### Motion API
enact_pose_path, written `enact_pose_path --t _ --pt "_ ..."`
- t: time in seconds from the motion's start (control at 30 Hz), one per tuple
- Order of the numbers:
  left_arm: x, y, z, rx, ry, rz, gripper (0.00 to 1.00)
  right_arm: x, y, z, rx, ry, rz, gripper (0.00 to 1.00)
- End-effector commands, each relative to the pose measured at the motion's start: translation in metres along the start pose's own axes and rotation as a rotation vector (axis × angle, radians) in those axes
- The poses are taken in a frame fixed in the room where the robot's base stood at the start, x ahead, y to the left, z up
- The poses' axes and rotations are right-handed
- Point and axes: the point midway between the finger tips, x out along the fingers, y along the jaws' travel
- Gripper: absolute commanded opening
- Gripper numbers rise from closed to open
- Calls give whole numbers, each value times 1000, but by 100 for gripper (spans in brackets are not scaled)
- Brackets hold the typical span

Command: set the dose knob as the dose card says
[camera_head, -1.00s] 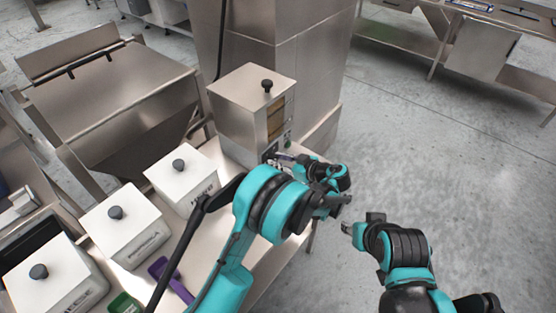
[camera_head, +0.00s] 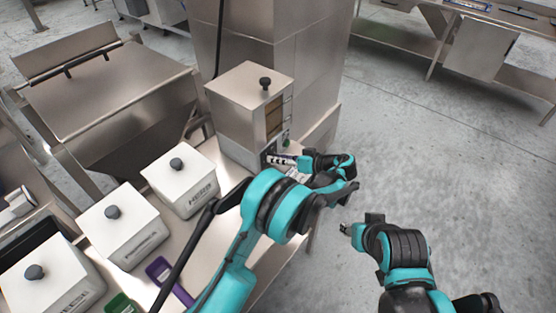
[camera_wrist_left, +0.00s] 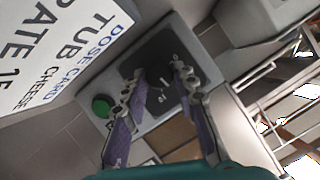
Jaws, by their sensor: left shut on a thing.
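The dispenser (camera_head: 236,120) is a steel box with a black top knob, standing at the far end of the bench. My left gripper (camera_head: 280,160) is at the lower front of it. In the left wrist view its two purple-padded fingers (camera_wrist_left: 156,88) straddle the dark dial plate (camera_wrist_left: 150,70) with white marks. The gripper is shut on the dose knob, which is mostly hidden between the fingers, so its setting cannot be read. The dose card (camera_wrist_left: 60,45), white, shows "DOSE CARD", "TUB CHEESE" and a cut-off line like "PATE 15". My right gripper (camera_head: 345,229) hangs over the floor, away from the dispenser.
A green button (camera_wrist_left: 101,106) sits beside the dial plate. White lidded tubs (camera_head: 180,178) line the bench (camera_head: 225,215), with purple (camera_head: 160,268) and green (camera_head: 122,304) items in front of them. A steel column rises behind the dispenser. Floor to the right is clear.

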Motion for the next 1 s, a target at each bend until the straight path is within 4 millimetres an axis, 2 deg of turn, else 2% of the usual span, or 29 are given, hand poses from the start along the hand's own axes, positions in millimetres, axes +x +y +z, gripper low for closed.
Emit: enact_pose_path --t 0.33,0.83,0.87,0.9,0.93,1.0 --pt "1 1 -1 127 -3 -53 0 4 0 3 0 0 0 40" --pt "1 1 -2 145 -3 -61 0 4 0 3 0 0 0 40" --pt "1 1 -2 145 -3 -61 33 4 0 3 0 0 0 40" --pt "1 1 -2 145 -3 -61 43 4 0 3 0 0 0 40" --pt "1 1 -2 145 -3 -61 49 4 0 3 0 0 0 40" --pt "1 1 -1 145 -4 -61 49 4 0 3 0 0 0 40"
